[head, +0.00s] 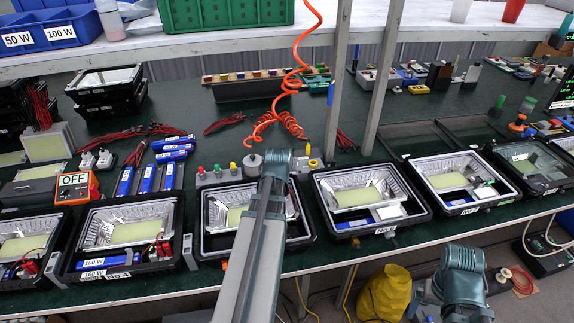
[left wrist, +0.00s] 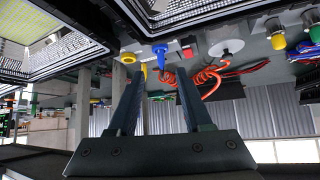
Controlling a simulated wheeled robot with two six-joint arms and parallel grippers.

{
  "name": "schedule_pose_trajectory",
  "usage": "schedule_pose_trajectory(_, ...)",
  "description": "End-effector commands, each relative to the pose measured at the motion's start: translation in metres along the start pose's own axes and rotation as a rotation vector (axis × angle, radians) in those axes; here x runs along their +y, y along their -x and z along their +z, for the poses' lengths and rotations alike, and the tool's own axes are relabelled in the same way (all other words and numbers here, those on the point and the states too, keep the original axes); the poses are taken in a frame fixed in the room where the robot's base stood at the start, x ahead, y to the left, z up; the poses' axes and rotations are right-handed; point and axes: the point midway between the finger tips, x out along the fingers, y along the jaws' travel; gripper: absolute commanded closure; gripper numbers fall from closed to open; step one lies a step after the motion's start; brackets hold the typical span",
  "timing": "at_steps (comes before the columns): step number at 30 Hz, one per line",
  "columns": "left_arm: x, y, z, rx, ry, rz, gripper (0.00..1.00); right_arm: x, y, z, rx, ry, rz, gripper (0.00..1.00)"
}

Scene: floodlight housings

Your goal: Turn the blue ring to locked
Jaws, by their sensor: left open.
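A blue round part with a narrow stem (left wrist: 160,50), which looks like the blue ring, shows in the left wrist view by the edge of a floodlight housing (left wrist: 165,12). My left gripper (left wrist: 157,74) is open, and the blue part appears between its two fingertips. I cannot tell whether the fingers touch it, nor whether it is locked. In the head view my left arm reaches over the middle housing (head: 215,215) and hides the blue part. My right arm shows low at the right, but its gripper is not visible.
A yellow knob (head: 313,163) and a grey disc (head: 252,160) stand close by behind the housing. A coiled orange hose (head: 290,85) hangs above the bench. More housings stand in a row on both sides, including a near one (head: 370,197) at the right. Two posts rise behind.

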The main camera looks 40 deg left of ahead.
Motion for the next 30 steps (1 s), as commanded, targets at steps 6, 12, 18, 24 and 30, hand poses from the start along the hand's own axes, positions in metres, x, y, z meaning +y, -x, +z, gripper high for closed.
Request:
schedule_pose_trajectory(6,-0.013,0.0,0.0,-0.004,-0.057,0.06,0.5,0.0,0.0,0.0,0.0,0.0,0.0,0.0)
schedule_pose_trajectory(12,-0.016,0.0,0.0,0.0,-0.086,0.087,0.5,0.0,0.0,0.0,0.0,0.0,0.0,0.0)
schedule_pose_trajectory(18,-0.015,-0.006,0.001,0.0,-0.086,0.087,0.5,-0.001,-0.005,0.0,0.0,0.0,0.0,0.0)
schedule_pose_trajectory(24,-0.014,-0.029,0.002,0.0,-0.086,0.086,0.5,-0.002,-0.021,-0.001,0.0,0.0,0.0,0.0)
schedule_pose_trajectory(30,-0.011,-0.066,0.003,0.0,-0.085,0.085,0.5,-0.005,-0.048,-0.003,0.0,0.0,0.0,0.0)
